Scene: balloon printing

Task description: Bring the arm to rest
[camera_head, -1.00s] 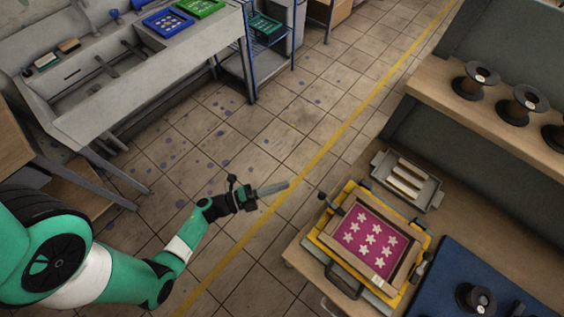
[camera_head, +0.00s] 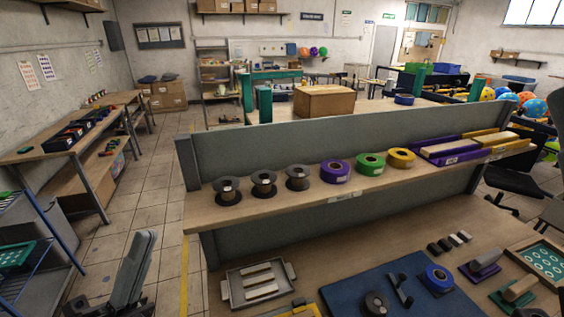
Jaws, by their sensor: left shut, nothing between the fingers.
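My left gripper (camera_head: 144,240) shows at the lower left, with its grey fingers pointing up in the picture. Its fingers lie close together, shut and empty. It is over the floor, left of the workbench (camera_head: 340,262) and apart from it. Most of my left arm is below the frame. My right gripper is out of view.
A grey tray with pale bars (camera_head: 232,288) and a blue mat (camera_head: 340,295) lie on the workbench. Its shelf (camera_head: 260,210) carries several spools and tape rolls. A blue-framed rack (camera_head: 55,235) stands at left. Tiled floor (camera_head: 150,190) is clear between.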

